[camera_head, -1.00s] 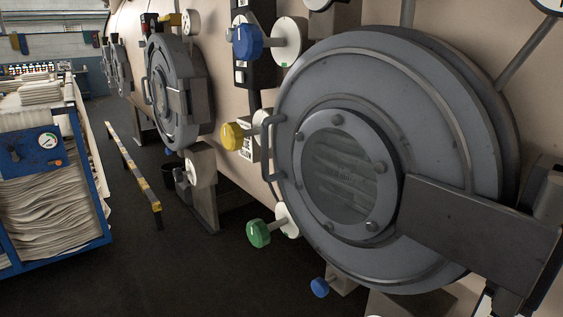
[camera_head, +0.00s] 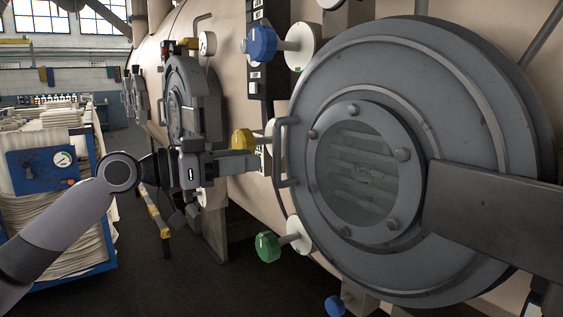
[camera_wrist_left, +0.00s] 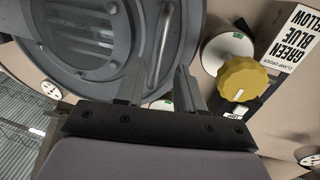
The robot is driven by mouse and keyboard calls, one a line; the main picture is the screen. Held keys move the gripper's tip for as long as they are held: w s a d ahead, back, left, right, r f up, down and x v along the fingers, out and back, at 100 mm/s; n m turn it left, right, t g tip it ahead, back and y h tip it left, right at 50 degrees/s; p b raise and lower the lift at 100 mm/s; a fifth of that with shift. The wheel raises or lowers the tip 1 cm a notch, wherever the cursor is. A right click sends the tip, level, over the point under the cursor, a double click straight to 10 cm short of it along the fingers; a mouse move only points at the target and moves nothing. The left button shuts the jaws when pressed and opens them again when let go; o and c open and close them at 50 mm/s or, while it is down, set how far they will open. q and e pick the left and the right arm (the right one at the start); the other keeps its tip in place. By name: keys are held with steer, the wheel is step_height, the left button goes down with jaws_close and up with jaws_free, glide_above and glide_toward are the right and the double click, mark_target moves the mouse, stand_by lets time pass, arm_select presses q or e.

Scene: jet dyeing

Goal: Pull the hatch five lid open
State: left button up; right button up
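The large round grey hatch lid (camera_head: 455,120), presumably hatch five, looks shut against the vessel and has a round bolted window (camera_head: 355,175). Its bar handle (camera_head: 279,150) stands on the lid's left edge. My left gripper (camera_head: 252,161) is just left of this handle, its fingers pointing right towards it. In the left wrist view the two fingers are apart and open, with the handle (camera_wrist_left: 162,48) showing between and beyond them. I see no grip on the handle. The right gripper is not in view.
Blue (camera_head: 261,43), yellow (camera_head: 243,139) and green (camera_head: 267,246) knobs flank the lid's left side; the yellow one is close to my gripper. It also shows in the wrist view (camera_wrist_left: 241,80). Another hatch (camera_head: 183,95) is farther back. A blue fabric cart (camera_head: 38,168) stands left.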

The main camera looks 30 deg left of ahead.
mark_target(277, 152)
arm_select(q)
steer(key=p+x, duration=0.2)
steer(key=x, duration=0.1)
steer(key=r+p+x, duration=0.1)
steer(key=p+x, duration=0.1)
steer(key=x, duration=0.1)
steer(key=shift+d+r, duration=0.1)
steer(key=shift+d, duration=0.15)
steer(key=shift+w+d, duration=0.15)
steer(key=shift+w, duration=0.1)
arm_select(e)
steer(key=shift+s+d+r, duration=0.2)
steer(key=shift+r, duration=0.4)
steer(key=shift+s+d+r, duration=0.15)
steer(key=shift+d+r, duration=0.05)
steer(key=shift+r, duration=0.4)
arm_select(q)
jaws_close()
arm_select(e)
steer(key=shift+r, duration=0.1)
